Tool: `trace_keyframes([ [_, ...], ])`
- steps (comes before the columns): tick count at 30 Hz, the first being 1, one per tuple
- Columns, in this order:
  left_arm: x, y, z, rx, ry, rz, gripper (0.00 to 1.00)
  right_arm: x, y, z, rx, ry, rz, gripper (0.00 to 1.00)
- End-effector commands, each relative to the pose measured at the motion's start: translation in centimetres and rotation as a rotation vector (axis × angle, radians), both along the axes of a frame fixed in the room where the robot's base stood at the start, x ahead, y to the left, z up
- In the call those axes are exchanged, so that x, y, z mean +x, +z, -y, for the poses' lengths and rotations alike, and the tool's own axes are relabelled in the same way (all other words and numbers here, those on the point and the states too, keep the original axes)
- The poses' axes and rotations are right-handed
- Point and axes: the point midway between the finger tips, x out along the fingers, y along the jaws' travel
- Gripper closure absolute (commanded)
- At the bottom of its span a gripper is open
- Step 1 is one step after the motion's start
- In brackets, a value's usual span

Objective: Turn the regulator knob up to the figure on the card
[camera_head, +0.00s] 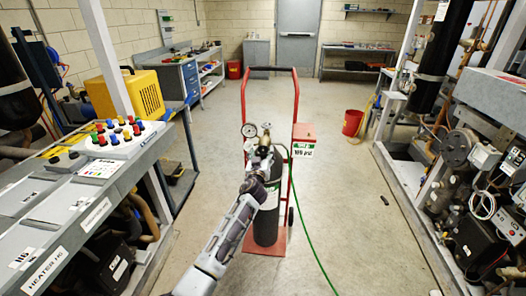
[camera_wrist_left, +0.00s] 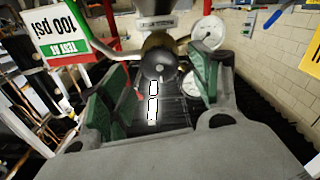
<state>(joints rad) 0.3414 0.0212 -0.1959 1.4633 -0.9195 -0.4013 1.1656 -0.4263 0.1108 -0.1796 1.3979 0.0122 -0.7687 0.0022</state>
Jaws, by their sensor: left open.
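The regulator is on the dark gas cylinder (camera_head: 267,215) on a red hand truck. Its round dark knob (camera_wrist_left: 158,62) faces the left wrist camera; in the head view my gripper largely hides it. My left gripper (camera_head: 263,165) is at the regulator; in the wrist view its green-padded fingers (camera_wrist_left: 160,92) stand apart, one each side of the knob. I cannot tell whether either finger touches it. Two white gauges (camera_wrist_left: 207,33) show beside the knob; their readings are too small to read. The card (camera_wrist_left: 62,33) appears upside down and reads "TEST AT 100 psi". My right gripper is not in view.
A red box (camera_head: 304,132) is on the truck's right side. A green hose (camera_head: 313,247) runs along the floor. A control bench (camera_head: 100,165) stands left, compressor machinery (camera_head: 465,200) right. The floor around the truck is mostly clear, with a red bucket (camera_head: 352,122) behind.

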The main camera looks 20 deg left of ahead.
Motion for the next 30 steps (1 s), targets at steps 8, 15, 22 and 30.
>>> trace_keyframes([
  [8, 2.1, 0.0, -0.3, 0.002, 0.0, 0.0, 0.37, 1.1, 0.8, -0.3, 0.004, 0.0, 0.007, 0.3],
  [15, 3.3, 0.0, -0.5, 0.001, 0.001, 0.0, 0.37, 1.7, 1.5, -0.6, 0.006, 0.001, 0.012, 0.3],
  [22, 3.6, 0.0, -0.5, 0.0, 0.001, 0.0, 0.37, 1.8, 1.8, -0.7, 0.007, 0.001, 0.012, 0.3],
  [30, 3.6, 0.0, -0.5, 0.0, 0.001, 0.0, 0.46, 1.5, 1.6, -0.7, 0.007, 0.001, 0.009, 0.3],
])
